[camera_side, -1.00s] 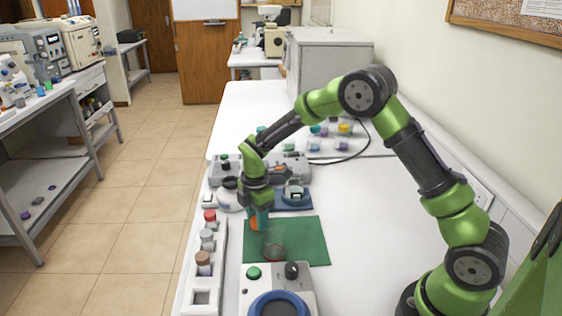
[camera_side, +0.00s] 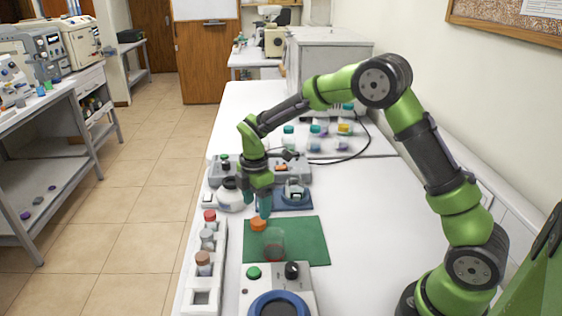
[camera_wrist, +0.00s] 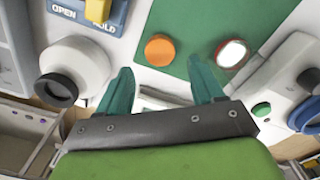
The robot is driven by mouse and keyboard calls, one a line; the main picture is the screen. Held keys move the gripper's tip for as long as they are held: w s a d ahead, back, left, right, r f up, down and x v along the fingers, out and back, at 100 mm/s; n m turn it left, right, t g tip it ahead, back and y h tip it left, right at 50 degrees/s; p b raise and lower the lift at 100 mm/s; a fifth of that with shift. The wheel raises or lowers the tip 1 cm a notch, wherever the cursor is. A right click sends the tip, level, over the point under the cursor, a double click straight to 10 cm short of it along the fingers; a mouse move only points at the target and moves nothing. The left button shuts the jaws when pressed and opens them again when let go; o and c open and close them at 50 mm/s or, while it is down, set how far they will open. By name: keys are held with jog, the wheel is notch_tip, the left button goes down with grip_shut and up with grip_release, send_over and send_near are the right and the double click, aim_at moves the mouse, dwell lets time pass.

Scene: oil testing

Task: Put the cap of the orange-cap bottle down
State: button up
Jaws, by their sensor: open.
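The orange cap (camera_side: 258,225) lies on the green mat (camera_side: 310,240), near its upper left corner in the side view. It also shows in the wrist view (camera_wrist: 160,50), flat on the mat's edge area. My gripper (camera_side: 264,207) is open and empty, a little above and behind the cap. In the wrist view my gripper's teal fingers (camera_wrist: 165,92) stand apart, with the cap beyond the gap between them.
A white rack (camera_side: 203,282) with a red-capped bottle (camera_side: 210,217) and other bottles runs along the left edge. A device with a blue ring (camera_side: 278,306) stands in front. A white flask (camera_side: 230,197) stands behind left. The table to the right is clear.

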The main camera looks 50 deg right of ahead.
aim_at(257, 221)
jog(key=s+r+m+t, duration=0.2)
jog(key=s+r+m, duration=0.35)
jog(key=r, duration=0.95)
jog(key=s+r+m+t+y, duration=0.1)
jog(key=s+m+t, duration=0.1)
jog(key=s+m, duration=0.5)
jog(key=s+a+r+m+t+y, duration=0.1)
jog(key=s+r+m+t, duration=0.1)
jog(key=s+m, duration=0.5)
jog(key=s+t, duration=0.1)
jog(key=s, duration=0.3)
jog(key=shift+s+r, duration=0.2)
jog(key=shift+s, duration=0.05)
